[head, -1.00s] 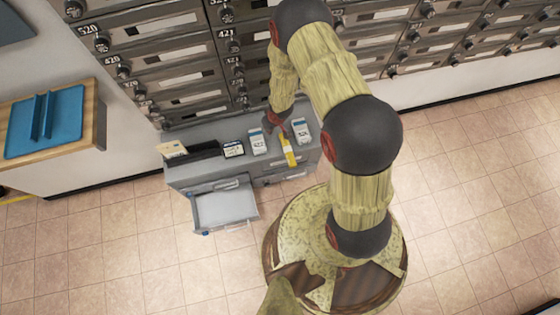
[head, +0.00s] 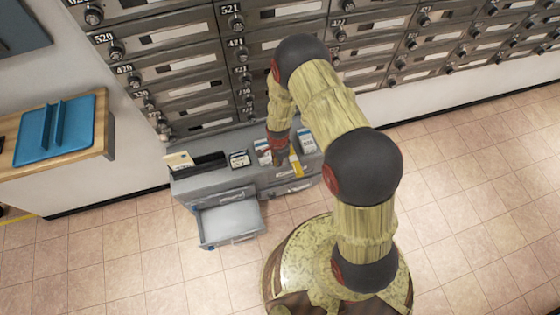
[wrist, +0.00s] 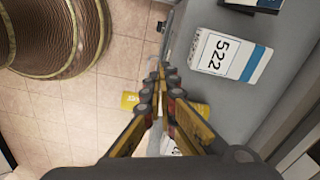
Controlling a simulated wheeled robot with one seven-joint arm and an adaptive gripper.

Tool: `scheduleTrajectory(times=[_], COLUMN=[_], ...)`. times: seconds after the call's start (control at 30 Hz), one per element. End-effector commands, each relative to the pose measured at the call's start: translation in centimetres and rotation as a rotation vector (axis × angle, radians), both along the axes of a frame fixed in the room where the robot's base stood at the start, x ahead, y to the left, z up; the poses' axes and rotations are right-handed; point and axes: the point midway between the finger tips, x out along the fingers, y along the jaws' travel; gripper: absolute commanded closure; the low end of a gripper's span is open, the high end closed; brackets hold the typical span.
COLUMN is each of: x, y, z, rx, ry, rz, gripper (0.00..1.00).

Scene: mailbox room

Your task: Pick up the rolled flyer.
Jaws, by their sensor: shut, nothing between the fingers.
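The rolled flyer (head: 296,163) is a thin yellow roll lying across the front part of the grey cabinet top in the head view. In the wrist view its yellow ends (wrist: 130,101) show on both sides of my fingers, and its middle is hidden behind them. My gripper (wrist: 163,74) is shut and empty, with its fingers in front of the roll in that view. In the head view my gripper (head: 279,158) is low over the cabinet top, just left of the flyer. I cannot tell whether it touches the flyer.
The grey cabinet (head: 215,181) has an open drawer (head: 230,221) at its front left. White boxes flank the gripper; one (wrist: 229,55) reads 522. A dark tray (head: 207,163) and small card (head: 239,159) stand left. Mailboxes rise behind.

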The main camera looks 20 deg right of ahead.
Motion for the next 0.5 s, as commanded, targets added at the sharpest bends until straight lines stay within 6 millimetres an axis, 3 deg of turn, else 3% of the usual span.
scheduleTrajectory(times=[0.03,0.3,0.5], x=[-0.1,-0.1,0.8], y=[0.0,0.0,-2.7], z=[-1.5,-6.7,-6.5], rx=[-0.001,-0.001,0.000], ry=[0.003,0.002,-0.002], rz=[0.000,0.002,-0.002], gripper=[1.00,1.00,1.00])
